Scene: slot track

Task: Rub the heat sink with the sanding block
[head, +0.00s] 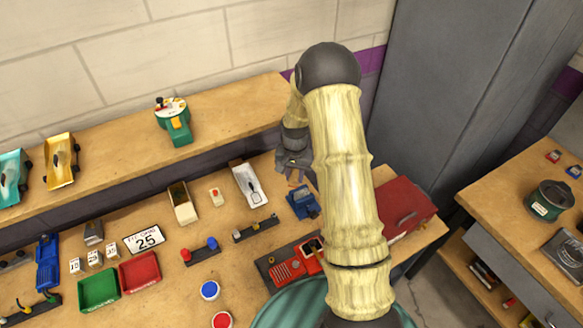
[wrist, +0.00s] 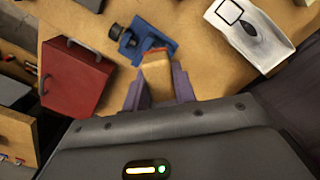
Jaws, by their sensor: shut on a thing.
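My gripper (wrist: 158,86) is shut on a tan block with a reddish edge, the sanding block (wrist: 156,73), seen between its two fingers in the wrist view. In the head view my gripper (head: 296,170) hangs over the back of the bench, and the block is hard to make out there. A blue piece with a dark round knob (wrist: 158,42) lies just beyond the block in the wrist view; it also shows in the head view (head: 305,205). I cannot tell whether block and blue piece touch. I cannot identify the heat sink with certainty.
A red box (head: 405,205) stands at right, partly behind my arm. A red ribbed item (head: 287,270) lies nearer. Red and green trays (head: 99,288) and small parts fill the left. A raised shelf (head: 230,110) runs behind.

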